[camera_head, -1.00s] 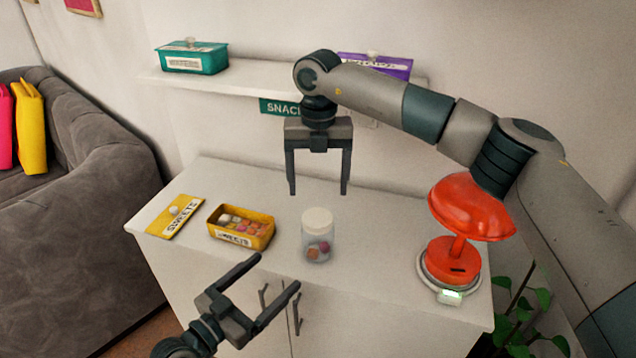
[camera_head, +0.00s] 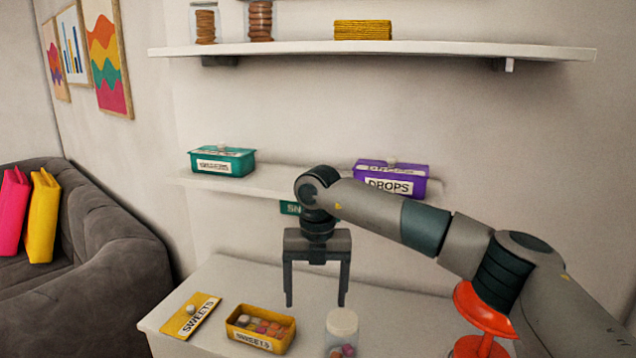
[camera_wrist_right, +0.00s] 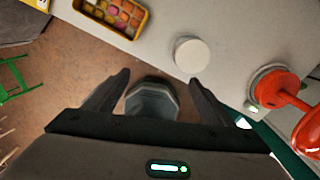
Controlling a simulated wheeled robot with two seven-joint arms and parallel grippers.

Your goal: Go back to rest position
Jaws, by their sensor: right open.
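My right gripper (camera_head: 316,300) is open and empty, pointing down above the white cabinet top, with its arm coming in from the right. In the right wrist view its two fingers (camera_wrist_right: 160,85) stand wide apart with nothing held between them. Between and beyond them a dark grey many-sided shape shows; I cannot tell what it is. My left gripper does not show in the head view.
On the cabinet (camera_head: 222,283) are a yellow sweets box (camera_head: 261,342), its lid (camera_head: 189,315), a lidded jar (camera_head: 342,325) and a red scale (camera_head: 484,318). Behind, teal (camera_head: 222,162) and purple (camera_head: 391,180) boxes stand on the lower shelf (camera_head: 270,182). An upper shelf (camera_head: 400,49) holds jars.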

